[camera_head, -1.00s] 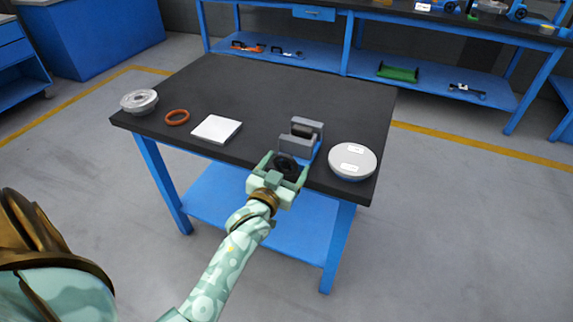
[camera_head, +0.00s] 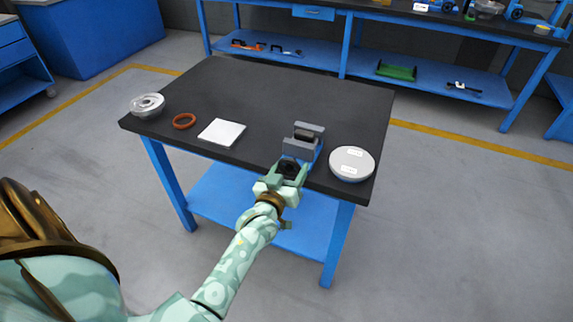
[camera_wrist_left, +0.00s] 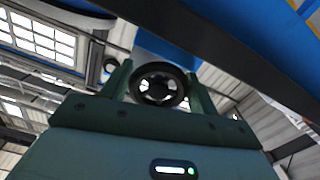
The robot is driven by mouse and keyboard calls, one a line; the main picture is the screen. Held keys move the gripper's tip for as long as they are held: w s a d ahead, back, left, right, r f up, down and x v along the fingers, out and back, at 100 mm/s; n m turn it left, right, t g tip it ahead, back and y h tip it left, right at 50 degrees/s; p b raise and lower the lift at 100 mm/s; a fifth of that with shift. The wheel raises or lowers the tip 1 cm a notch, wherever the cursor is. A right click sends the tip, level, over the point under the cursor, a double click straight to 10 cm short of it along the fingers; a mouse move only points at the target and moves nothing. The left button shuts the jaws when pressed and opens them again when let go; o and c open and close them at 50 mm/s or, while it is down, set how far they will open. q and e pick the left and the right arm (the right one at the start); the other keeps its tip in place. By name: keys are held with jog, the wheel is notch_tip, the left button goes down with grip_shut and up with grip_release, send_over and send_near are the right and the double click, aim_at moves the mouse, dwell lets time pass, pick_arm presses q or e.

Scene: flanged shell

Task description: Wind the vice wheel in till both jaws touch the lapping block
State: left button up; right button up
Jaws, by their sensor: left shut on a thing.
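The grey vice (camera_head: 301,148) stands near the front edge of the black bench, its two jaws one behind the other. A dark piece (camera_head: 304,135), perhaps the lapping block, shows between the jaws; whether both touch it is too small to tell. The black vice wheel (camera_head: 288,167) faces me on the near side. My left gripper (camera_head: 287,172) is shut on the wheel. In the left wrist view the round wheel (camera_wrist_left: 158,85) sits between the two green fingers. My right gripper is not in view.
A white square plate (camera_head: 221,132), an orange ring (camera_head: 184,121) and a silver flanged part (camera_head: 147,105) lie left on the bench. A pale round lidded thing (camera_head: 352,162) stands close right of the vice. The bench's back half is clear.

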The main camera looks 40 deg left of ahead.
pick_arm(q)
jog(key=n+p, duration=0.2)
jog(key=shift+d+r+n, duration=0.15)
jog(key=shift+r+n, duration=0.1)
jog(key=shift+n, duration=0.15)
jog(key=n+p, duration=0.2)
jog(key=shift+n, duration=0.4)
jog(key=n+p, duration=0.1)
jog(key=n, duration=0.2)
jog(key=shift+d, duration=0.1)
jog(key=shift+n+p, duration=0.5)
jog(key=shift+n, duration=0.8)
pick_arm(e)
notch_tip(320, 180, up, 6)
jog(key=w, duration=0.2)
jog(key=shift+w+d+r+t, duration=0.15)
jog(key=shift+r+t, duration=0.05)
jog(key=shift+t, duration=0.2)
pick_arm(q)
jog(key=shift+d+f, duration=0.1)
jog(key=o, duration=0.9)
jog(key=shift+s, duration=0.1)
